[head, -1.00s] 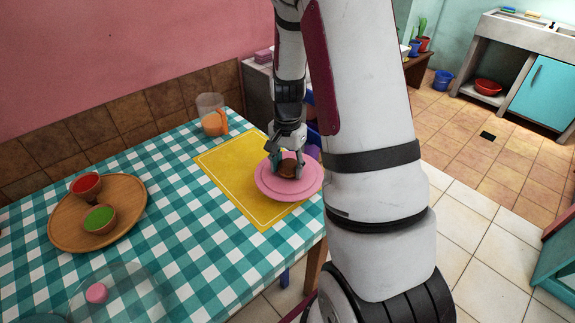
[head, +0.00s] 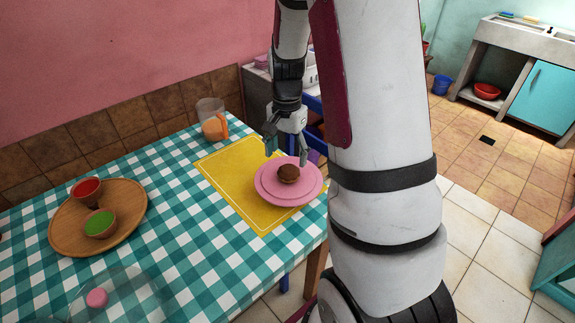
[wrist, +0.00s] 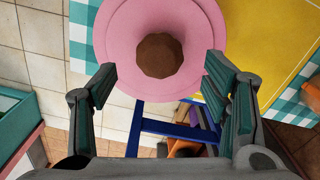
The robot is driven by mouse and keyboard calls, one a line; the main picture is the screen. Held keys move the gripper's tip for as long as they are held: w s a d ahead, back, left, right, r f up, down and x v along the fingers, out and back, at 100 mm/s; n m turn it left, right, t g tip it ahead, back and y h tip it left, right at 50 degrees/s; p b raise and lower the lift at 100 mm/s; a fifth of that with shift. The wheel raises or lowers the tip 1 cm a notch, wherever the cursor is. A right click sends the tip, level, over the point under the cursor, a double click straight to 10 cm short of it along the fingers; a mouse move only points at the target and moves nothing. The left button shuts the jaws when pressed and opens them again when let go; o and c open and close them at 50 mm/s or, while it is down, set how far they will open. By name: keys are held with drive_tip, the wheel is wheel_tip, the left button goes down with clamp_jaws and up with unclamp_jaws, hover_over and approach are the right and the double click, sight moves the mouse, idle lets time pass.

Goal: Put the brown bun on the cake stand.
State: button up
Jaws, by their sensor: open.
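The brown bun (head: 288,174) rests on the pink cake stand (head: 264,190), near the middle of its top. In the wrist view the bun (wrist: 160,55) sits on the pink stand (wrist: 118,50), beyond my fingertips. My gripper (head: 286,150) is open and empty, raised behind the stand and apart from the bun. In the wrist view its two fingers (wrist: 158,80) are spread wide, with nothing between them touching.
The stand is on a yellow mat (head: 226,165) on a checkered table (head: 175,220). A jug (head: 212,120) stands behind. A wooden tray (head: 60,235) with red and green bowls and a clear plate with a pink item (head: 97,298) are at left. A blue chair (wrist: 165,130) is beside the table.

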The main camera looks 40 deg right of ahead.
sight(287, 171)
drive_tip(key=s+a+r+n+t, duration=0.1)
drive_tip(key=s+a+r+n, duration=0.25)
drive_tip(key=a+r, duration=0.35)
drive_tip(key=s+a+r+n+t, duration=0.1)
drive_tip(key=s+a+r+n, duration=0.3)
drive_tip(key=r, duration=0.6)
drive_tip(key=s+a+n, duration=0.3)
drive_tip(key=s+a, duration=0.1)
drive_tip(key=s, duration=0.3)
drive_tip(key=s+a+r+n+t, duration=0.1)
drive_tip(key=s+a+n, duration=0.3)
drive_tip(key=s, duration=0.3)
drive_tip(key=shift+s+r, duration=0.3)
drive_tip(key=shift+s, duration=0.1)
drive_tip(key=shift+r, duration=0.15)
drive_tip(key=shift+t, duration=0.6)
wheel_tip(287, 171, up, 5)
drive_tip(key=p, duration=0.4)
drive_tip(key=shift+w+r+p, duration=0.1)
drive_tip(key=shift+r+p, duration=0.05)
drive_tip(key=shift+p, duration=0.15)
